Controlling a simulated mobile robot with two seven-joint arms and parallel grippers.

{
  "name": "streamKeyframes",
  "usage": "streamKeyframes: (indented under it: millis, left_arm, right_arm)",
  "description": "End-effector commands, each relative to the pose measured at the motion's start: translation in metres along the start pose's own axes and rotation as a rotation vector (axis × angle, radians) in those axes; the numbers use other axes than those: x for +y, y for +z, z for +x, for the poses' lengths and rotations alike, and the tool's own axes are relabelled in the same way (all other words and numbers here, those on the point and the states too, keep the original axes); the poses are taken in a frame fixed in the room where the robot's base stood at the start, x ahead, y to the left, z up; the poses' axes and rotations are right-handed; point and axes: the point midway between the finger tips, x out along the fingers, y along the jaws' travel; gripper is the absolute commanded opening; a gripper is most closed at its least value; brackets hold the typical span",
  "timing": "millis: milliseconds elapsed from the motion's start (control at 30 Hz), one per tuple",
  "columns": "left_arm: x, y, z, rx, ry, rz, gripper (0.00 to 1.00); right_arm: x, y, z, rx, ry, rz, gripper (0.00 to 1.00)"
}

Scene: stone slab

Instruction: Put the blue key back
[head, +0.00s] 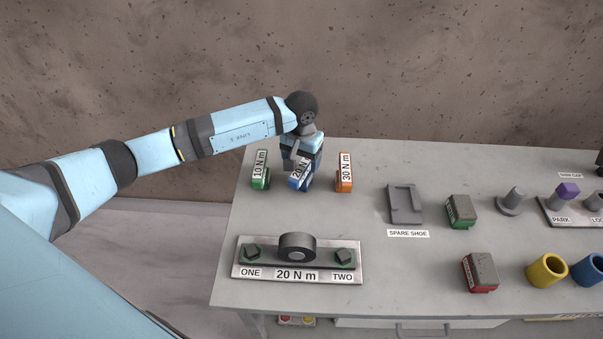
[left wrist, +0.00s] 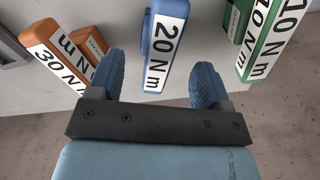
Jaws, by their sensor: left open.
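The blue key (head: 297,184), labelled 20 N m, stands on the slab between a green 10 N m key (head: 261,170) and an orange 30 N m key (head: 344,172). My left gripper (head: 300,158) is over the blue key and partly hides it. In the left wrist view my left gripper (left wrist: 158,80) is open, with one blue finger on each side of the blue key (left wrist: 164,48). Gaps show between the fingers and the key, so it is not gripped. My right gripper is not in view.
In front lies a plate (head: 300,276) marked ONE, 20 N m and TWO, with a dark round part between two green-ringed nuts. A spare shoe (head: 404,204), green and red blocks, and yellow and blue cups (head: 547,270) stand to the right. Bare slab lies between the keys and the plate.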

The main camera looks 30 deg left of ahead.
Motion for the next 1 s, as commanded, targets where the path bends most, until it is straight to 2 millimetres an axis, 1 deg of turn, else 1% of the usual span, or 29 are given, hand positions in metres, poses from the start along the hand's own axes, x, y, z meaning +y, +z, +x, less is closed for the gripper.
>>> streamKeyframes:
  millis: [33,100,200,333,500,1000]
  left_arm:
    - [-0.001,-0.001,-0.010,0.005,-0.001,0.001,0.72]
    - [-0.001,-0.001,-0.024,0.004,-0.001,0.000,0.72]
    - [0.000,-0.001,-0.040,0.003,0.000,0.001,0.72]
    - [0.000,0.000,-0.052,0.001,0.000,0.000,0.72]
    - [0.000,0.000,-0.057,0.000,0.000,0.000,0.72]
    - [0.000,0.000,-0.057,0.000,0.000,0.000,0.72]
  right_arm:
    - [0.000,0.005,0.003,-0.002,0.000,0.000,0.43]
    - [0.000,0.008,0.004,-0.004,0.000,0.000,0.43]
    - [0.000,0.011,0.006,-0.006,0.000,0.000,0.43]
    - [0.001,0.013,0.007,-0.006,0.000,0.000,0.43]
    - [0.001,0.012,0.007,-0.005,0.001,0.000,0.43]
    - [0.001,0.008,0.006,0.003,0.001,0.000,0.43]
